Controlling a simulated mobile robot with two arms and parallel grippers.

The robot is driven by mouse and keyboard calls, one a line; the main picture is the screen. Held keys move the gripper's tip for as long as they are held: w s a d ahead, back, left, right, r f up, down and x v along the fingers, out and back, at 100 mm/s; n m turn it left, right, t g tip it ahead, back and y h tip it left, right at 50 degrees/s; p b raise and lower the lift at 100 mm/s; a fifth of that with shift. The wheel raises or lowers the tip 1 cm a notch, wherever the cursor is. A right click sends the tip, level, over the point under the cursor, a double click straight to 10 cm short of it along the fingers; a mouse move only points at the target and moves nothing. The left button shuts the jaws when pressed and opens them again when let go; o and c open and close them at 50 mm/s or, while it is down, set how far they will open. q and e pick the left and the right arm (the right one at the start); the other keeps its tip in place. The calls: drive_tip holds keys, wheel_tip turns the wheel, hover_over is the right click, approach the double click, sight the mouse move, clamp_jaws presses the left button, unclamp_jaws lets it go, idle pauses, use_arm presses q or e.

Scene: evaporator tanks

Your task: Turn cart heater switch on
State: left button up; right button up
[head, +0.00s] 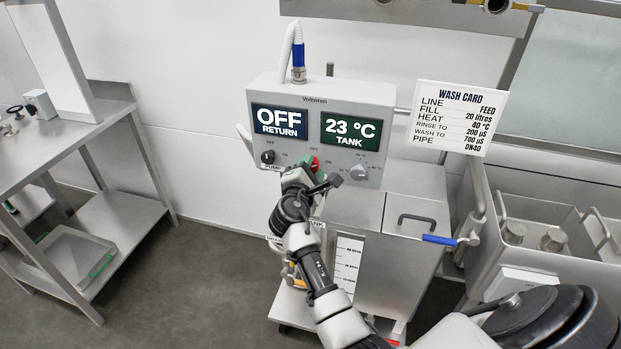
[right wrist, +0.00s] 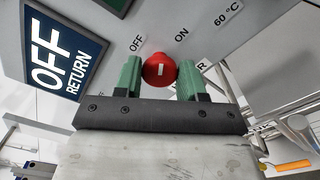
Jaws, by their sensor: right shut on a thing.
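The grey cart control box (head: 318,95) carries a display reading OFF RETURN (head: 279,121) and one reading 23 °C TANK (head: 350,132). The red heater switch (head: 314,163) is in its lower middle; it also shows in the right wrist view (right wrist: 159,71). There, OFF is printed to its upper left and ON to its upper right, and the label below is partly hidden. The white mark on the knob stands roughly upright in that view. My right gripper (right wrist: 160,75) is shut on the switch, a green fingertip on each side. My left gripper is not in view.
A black knob (head: 268,157) is left of the switch, and a grey dial (head: 358,172) is to its right. A wash card (head: 459,117) hangs right of the box. A steel shelf table (head: 125,215) stands at left, and a sink-like basin (head: 550,250) at right.

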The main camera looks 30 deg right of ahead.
drive_tip(key=m+b, duration=0.2)
drive_tip(key=m, duration=0.1)
drive_tip(key=m+b, duration=0.1)
drive_tip(key=shift+f+b, duration=0.25)
drive_tip(key=shift+b, duration=0.15)
drive_tip(key=shift+r+m+b, duration=0.15)
drive_tip(key=shift+m+b, duration=0.8)
drive_tip(key=shift+m, duration=0.35)
drive_tip(key=o, duration=0.9)
